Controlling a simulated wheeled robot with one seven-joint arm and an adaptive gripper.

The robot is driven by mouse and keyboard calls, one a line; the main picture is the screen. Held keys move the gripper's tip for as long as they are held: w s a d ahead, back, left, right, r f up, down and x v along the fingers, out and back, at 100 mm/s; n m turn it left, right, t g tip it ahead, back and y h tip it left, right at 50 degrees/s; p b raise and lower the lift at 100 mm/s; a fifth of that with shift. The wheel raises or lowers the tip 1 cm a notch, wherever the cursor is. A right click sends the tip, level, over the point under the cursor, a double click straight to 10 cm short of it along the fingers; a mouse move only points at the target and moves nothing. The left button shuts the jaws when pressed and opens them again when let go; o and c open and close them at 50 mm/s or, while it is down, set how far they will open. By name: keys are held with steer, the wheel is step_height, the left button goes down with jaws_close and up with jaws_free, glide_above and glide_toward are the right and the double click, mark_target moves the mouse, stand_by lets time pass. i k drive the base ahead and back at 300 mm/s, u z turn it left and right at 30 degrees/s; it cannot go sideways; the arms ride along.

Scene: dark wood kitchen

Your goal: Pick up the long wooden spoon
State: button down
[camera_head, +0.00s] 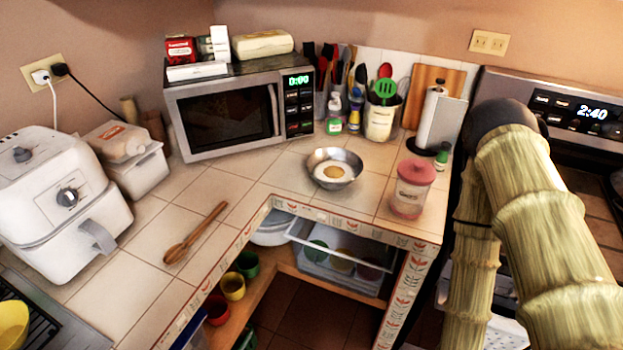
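The long wooden spoon (196,231) lies flat on the tiled counter, left of the middle of the view. Its wider head is at the lower left and its handle runs up to the right. It lies near the counter's inner edge, with nothing on it. My arm shows at the right side of the view, far from the spoon. My gripper cannot be made out in this view, so its opening and contents do not show.
A white air fryer (64,190) stands left of the spoon, and a microwave (228,112) stands behind. A metal bowl (334,168) and a pink-lidded jar (411,189) stand to the right. Open shelves (263,290) with cups lie below the counter edge. Tiles around the spoon are clear.

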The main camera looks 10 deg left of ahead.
mark_target(177, 254)
steer(key=u, duration=2.95)
steer(key=k, duration=1)
steer(key=z, duration=1.1)
steer(key=i, duration=0.5)
steer(key=z, duration=0.05)
